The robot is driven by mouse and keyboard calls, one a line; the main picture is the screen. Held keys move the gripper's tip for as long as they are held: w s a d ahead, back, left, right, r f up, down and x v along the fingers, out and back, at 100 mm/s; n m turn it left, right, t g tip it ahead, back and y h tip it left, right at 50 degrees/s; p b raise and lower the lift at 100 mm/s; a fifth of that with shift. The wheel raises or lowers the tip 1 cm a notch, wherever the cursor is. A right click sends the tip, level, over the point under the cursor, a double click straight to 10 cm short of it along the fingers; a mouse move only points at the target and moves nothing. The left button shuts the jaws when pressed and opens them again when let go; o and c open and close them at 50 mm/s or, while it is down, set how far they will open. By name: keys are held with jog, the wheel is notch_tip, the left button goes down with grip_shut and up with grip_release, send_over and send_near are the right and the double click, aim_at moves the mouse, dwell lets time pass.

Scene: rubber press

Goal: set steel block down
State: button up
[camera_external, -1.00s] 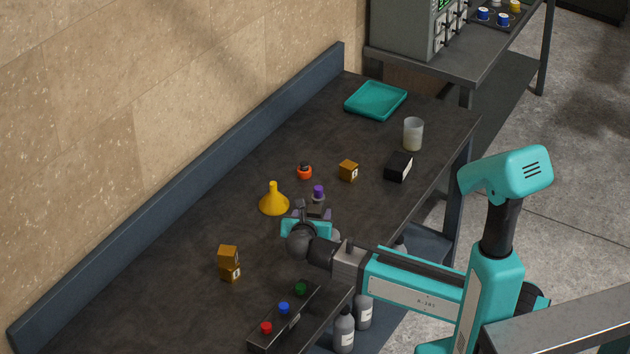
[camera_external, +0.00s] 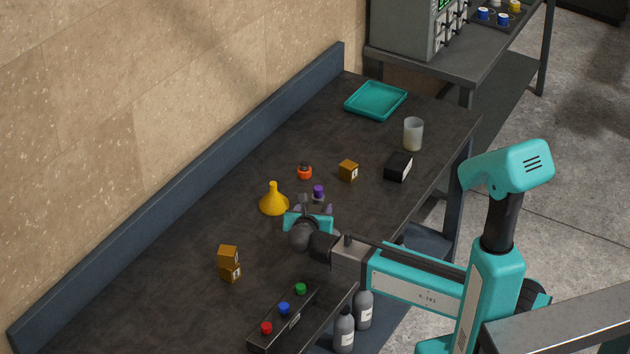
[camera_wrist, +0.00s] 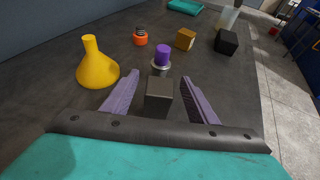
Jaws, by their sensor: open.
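The steel block (camera_wrist: 159,97) is a small dark grey block. In the wrist view it stands between the two purple fingers of my gripper (camera_wrist: 159,84), with a visible gap on each side. The fingers are spread open and point away across the bench. In the external view my gripper (camera_external: 313,209) is low over the middle of the dark bench, and the block cannot be made out there. Whether the block's underside rests on the bench is hard to see.
A purple-capped piece (camera_wrist: 161,59) stands just beyond the block. A yellow funnel (camera_wrist: 97,65) is close on the left. An orange-and-black piece (camera_external: 304,171), brown cube (camera_external: 348,170) and black box (camera_external: 398,167) lie farther off. Stacked brown cubes (camera_external: 229,262) stand at lower left.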

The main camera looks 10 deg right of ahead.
aim_at(314, 209)
grip_shut()
jog(key=shift+r, duration=0.1)
dwell(0.4)
jog(key=shift+r+b, duration=0.45)
jog(key=shift+r, duration=4.55)
